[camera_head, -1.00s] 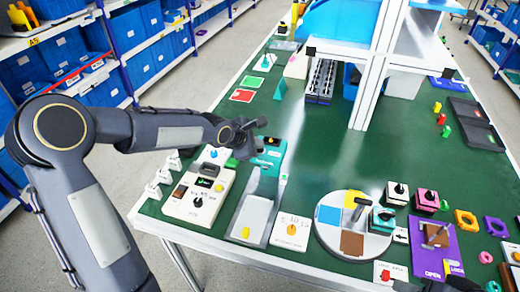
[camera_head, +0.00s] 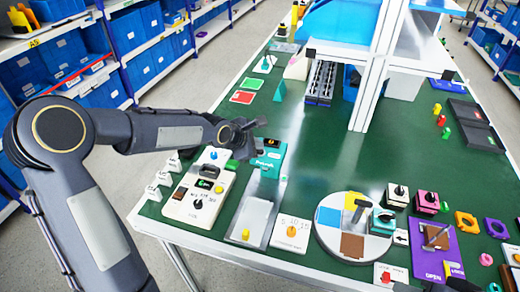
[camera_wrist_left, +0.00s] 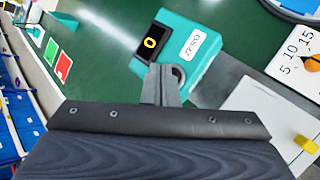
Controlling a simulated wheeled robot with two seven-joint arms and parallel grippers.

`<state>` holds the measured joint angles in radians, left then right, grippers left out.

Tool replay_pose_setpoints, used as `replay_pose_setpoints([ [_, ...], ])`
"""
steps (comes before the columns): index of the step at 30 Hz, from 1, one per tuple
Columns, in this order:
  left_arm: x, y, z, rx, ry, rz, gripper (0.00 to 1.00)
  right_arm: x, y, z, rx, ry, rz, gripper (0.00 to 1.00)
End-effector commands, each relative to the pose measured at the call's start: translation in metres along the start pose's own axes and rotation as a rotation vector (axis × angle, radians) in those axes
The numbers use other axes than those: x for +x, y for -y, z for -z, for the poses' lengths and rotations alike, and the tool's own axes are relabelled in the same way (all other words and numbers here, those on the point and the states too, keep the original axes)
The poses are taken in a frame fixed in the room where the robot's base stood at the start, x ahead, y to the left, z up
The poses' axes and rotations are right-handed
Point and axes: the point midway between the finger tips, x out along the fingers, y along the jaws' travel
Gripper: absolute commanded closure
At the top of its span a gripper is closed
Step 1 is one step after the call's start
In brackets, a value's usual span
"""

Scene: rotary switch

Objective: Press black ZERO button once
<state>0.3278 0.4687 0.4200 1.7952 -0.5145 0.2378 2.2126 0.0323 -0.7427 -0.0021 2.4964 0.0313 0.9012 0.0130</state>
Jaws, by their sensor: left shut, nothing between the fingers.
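A teal box (camera_head: 268,160) stands on the green table, partly behind my left gripper in the head view. In the left wrist view the teal box (camera_wrist_left: 203,75) shows a dark display (camera_wrist_left: 150,43) with a yellow 0 and a white label (camera_wrist_left: 193,43) reading ZERO. My left gripper (camera_head: 247,151) is shut and empty, at the near left side of the box. In the left wrist view its fingertips (camera_wrist_left: 161,76) overlap the box's near edge, below the display and label.
A white box with a small display and knob (camera_head: 198,198) stands just left of the teal box. Red and green cards (camera_head: 243,97) lie behind.

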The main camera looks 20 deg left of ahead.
Motion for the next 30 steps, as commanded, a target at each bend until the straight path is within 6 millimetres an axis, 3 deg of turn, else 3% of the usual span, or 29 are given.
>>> replay_pose_setpoints([
  [14,-0.007,-0.006,-0.006,0.001,0.002,-0.002,1.00,-0.005,0.002,0.002,0.000,0.000,0.000,0.64],
  [30,-0.040,-0.030,-0.030,0.000,0.002,-0.003,1.00,-0.029,0.013,0.015,0.000,0.000,0.000,0.64],
])
